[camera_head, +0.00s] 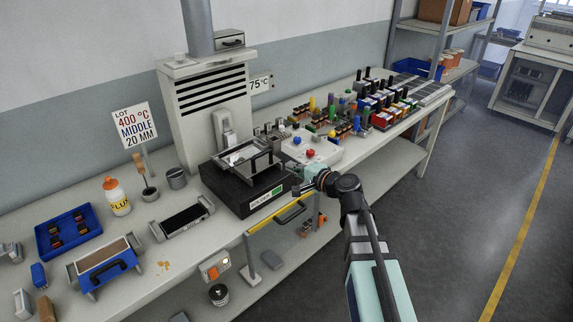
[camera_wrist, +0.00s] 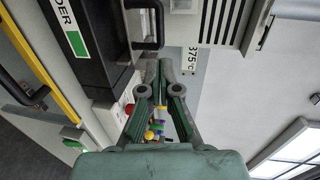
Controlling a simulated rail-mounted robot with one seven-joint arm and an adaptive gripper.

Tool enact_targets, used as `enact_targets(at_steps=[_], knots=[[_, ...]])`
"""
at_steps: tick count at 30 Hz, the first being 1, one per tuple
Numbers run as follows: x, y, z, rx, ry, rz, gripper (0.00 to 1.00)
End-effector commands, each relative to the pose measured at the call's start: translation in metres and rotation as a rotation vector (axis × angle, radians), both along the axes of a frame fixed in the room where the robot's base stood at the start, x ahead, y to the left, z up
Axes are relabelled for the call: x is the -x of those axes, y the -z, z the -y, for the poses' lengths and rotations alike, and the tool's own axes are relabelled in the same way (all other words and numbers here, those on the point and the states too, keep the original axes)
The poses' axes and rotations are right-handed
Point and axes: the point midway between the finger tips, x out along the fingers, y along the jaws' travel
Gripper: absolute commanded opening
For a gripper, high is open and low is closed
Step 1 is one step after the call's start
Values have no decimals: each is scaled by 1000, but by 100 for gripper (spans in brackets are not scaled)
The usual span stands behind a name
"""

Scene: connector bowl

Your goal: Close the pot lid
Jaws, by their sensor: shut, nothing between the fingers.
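The black solder pot (camera_head: 238,197) sits on the bench in front of the grey vented extractor, with a white and green label on its front. A metal lid-like frame with a dark handle (camera_head: 262,165) is on top of the pot; it looks raised at an angle, but how far is hard to tell. In the wrist view the pot (camera_wrist: 105,60) is at upper left, with a black handle loop (camera_wrist: 160,25) beside it. My gripper (camera_head: 298,189) is at the pot's right front side, apart from the handle. In the wrist view its fingertips (camera_wrist: 165,66) are together and empty.
The extractor (camera_head: 205,110) stands behind the pot. A button box (camera_head: 312,150) and several connectors lie to the right. A yellow rail (camera_head: 275,218) runs along the bench front. A flux bottle (camera_head: 117,197) and blue tray (camera_head: 68,232) are to the left. The floor at right is clear.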

Motion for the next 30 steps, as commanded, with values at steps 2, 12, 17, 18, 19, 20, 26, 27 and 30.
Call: enact_targets(at_steps=[2,12,17,18,19,20,26,27,30], knots=[[-10,1,-8,1,-2,-2,0],[-58,13,-52,2,-3,-3,0],[-76,18,-69,3,-2,-3,0],[-79,19,-73,2,-2,-2,0],[-81,20,-75,2,-3,-2,0],[-83,21,-77,3,-2,-1,0],[-91,25,-85,3,-1,-1,0],[-91,25,-85,3,-1,-1,0],[-91,26,-86,3,-1,0,0]])
